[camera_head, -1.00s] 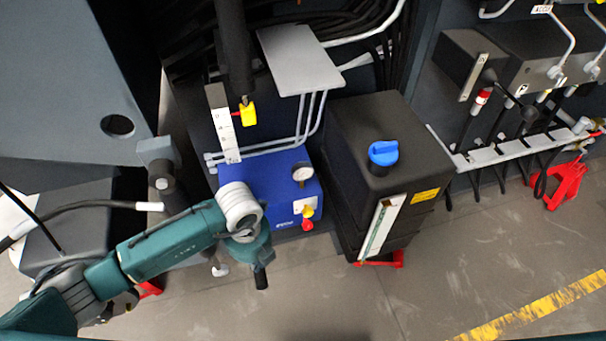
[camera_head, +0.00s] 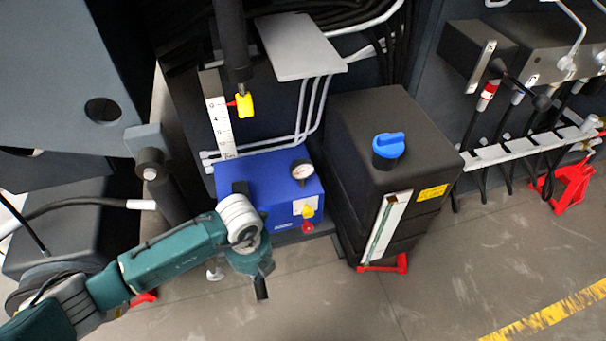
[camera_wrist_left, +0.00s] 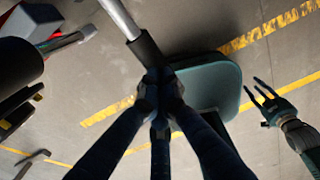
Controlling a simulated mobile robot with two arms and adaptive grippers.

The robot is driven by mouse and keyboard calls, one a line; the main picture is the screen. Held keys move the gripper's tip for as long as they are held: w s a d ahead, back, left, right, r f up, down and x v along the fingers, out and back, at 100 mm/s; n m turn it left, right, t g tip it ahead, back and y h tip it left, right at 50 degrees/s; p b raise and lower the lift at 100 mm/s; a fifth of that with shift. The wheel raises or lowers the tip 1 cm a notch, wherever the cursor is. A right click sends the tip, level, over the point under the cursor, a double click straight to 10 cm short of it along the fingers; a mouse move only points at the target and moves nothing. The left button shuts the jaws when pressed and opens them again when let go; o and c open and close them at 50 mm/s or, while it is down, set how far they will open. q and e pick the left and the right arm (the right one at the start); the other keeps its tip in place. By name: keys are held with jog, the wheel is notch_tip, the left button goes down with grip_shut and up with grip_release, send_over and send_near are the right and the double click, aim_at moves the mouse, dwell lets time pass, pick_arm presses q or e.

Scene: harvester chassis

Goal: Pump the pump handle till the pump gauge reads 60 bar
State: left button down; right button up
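The pump is a blue box (camera_head: 262,184) in the head view, with a round white pump gauge (camera_head: 302,169) on top; its dial is too small to read. My left gripper (camera_head: 257,268) is in front of the pump's lower front edge. In the left wrist view, the fingers of my left gripper (camera_wrist_left: 160,100) are closed around the black grip of the pump handle, whose silver rod (camera_wrist_left: 121,18) runs up and left. In the head view the rod is mostly hidden by my arm. My right gripper (camera_wrist_left: 268,103) shows at the right of the wrist view, fingers spread and empty.
A yellow knob (camera_head: 308,211) and a red knob (camera_head: 307,227) sit on the pump's front. A black tank (camera_head: 345,120) with a blue cap (camera_head: 388,146) stands just right of the pump. The floor in front is clear, with a yellow line (camera_head: 550,312).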

pick_arm(q)
jog(key=shift+w+a+f+b, duration=0.1)
jog(key=shift+w+f+b, duration=0.05)
jog(key=shift+f+b, duration=1.4)
notch_tip(320, 180, up, 12)
jog(key=s+p, duration=0.1)
jog(key=p, duration=1)
jog(key=shift+d, duration=0.2)
notch_tip(320, 180, down, 4)
jog(key=b, duration=0.3)
jog(key=f+b, duration=0.2)
jog(key=f, duration=0.1)
jog(key=f+b, duration=0.3)
jog(key=w+f+b, duration=0.1)
jog(key=f+b, duration=0.1)
jog(key=f, duration=0.1)
jog(key=shift+a, duration=0.2)
notch_tip(320, 180, up, 13)
jog(key=s+p, duration=0.1)
jog(key=p, duration=0.9)
jog(key=shift+s+d+p, duration=0.2)
jog(key=shift+d+p, duration=0.05)
jog(key=shift+p, duration=0.05)
